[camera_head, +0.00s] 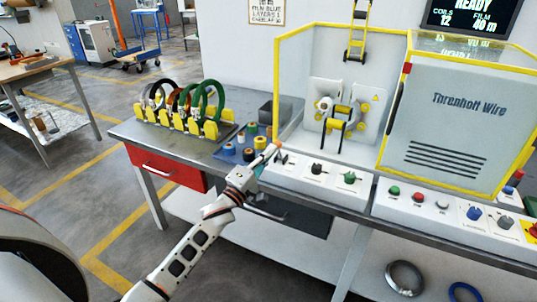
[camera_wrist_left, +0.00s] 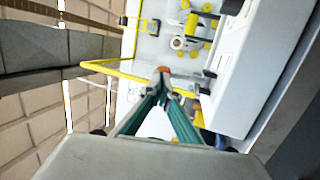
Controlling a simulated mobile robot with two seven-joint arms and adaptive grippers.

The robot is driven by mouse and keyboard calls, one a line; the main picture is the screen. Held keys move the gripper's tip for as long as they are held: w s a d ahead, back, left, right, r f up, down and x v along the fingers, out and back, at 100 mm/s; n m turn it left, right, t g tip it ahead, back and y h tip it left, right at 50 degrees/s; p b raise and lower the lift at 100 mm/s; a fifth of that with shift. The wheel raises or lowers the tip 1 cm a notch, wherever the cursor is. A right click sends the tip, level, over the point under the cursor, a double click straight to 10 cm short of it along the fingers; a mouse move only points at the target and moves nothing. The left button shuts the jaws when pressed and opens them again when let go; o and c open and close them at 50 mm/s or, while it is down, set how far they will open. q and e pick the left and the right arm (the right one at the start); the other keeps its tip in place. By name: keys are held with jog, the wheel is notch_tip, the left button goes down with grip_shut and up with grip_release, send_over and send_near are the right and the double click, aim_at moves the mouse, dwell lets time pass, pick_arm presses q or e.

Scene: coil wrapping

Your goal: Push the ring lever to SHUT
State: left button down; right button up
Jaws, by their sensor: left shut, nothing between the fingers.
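My left gripper (camera_head: 274,150) reaches in over the bench to the left end of a white control panel (camera_head: 300,178). Its teal fingers are shut and empty, and their tips (camera_wrist_left: 163,78) meet in the left wrist view. A small black lever (camera_head: 282,159) on the panel is right beside the fingertips. I cannot tell whether they touch, and the labels are too small to read. A black knob (camera_head: 317,168) and a green knob (camera_head: 349,177) sit further right. My right gripper is not in view.
A yellow-framed machine (camera_head: 341,104) stands behind the panel, with a grey door (camera_head: 455,130) at right. A rack of coloured coils (camera_head: 184,118) and several small spools (camera_head: 248,153) are left of the panel. The bench's front left surface (camera_head: 190,150) is clear.

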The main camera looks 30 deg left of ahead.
pick_arm(q)
jog(key=shift+w+r+p, duration=0.25)
jog(key=shift+r+p, duration=0.2)
jog(key=w+r+p, duration=0.2)
jog(key=w+p, duration=0.1)
jog(key=shift+p, duration=0.3)
jog(key=shift+w, duration=0.3)
jog(key=w, duration=0.3)
jog(key=shift+w+r, duration=0.15)
jog(key=shift+w, duration=0.15)
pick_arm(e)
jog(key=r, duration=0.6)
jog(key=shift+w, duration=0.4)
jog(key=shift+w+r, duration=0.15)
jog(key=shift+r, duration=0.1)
